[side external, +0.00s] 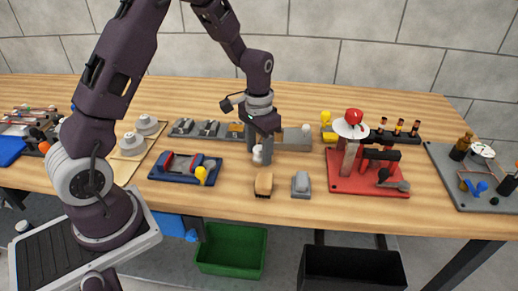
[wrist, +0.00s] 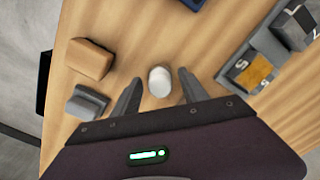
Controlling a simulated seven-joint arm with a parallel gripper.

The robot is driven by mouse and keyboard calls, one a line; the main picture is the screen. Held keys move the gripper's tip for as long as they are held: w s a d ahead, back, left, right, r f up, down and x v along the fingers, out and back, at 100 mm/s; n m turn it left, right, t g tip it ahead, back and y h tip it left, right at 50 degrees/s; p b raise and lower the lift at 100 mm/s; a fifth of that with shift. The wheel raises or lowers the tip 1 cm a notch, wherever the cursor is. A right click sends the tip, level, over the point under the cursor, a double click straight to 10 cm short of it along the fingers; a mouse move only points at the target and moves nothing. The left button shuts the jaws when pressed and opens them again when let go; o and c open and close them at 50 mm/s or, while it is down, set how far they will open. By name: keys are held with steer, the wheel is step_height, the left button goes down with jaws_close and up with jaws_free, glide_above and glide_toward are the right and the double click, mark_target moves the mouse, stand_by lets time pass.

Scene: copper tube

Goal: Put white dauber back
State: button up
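The white dauber (wrist: 159,82) shows in the wrist view as a rounded white top between the two fingers of my gripper (wrist: 160,77), with a gap on each side. My gripper is open and points down at the dauber. In the side view my gripper (side external: 262,152) is low over the table, and the white dauber (side external: 257,154) shows beside its fingers. Its lower part is hidden, so I cannot tell if it stands on the table. A long grey rack (side external: 285,139) stands just behind, with blocks and a white-topped item (side external: 305,128) at its right end.
A tan block (side external: 264,184) and a grey block (side external: 301,184) lie in front of my gripper. A blue tray (side external: 160,174) is left, a red base (side external: 350,184) right. A green bin (side external: 232,250) and a black bin (side external: 352,270) are below the table edge.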

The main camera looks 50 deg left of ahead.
mark_target(259, 148)
step_height(259, 148, up, 12)
steer(key=s+d+r+t, duration=0.2)
steer(key=s+d+r, duration=0.1)
steer(key=s+r, duration=0.25)
steer(key=s+d+r+t, duration=0.1)
steer(key=s+d+r, duration=0.2)
steer(key=s+r, duration=0.3)
steer(key=s+d+f+t, duration=0.2)
steer(key=s, duration=1)
steer(key=shift+f+t, duration=0.15)
steer(key=shift+t, duration=0.15)
steer(key=shift+a, duration=0.1)
steer(key=shift+c, duration=0.2)
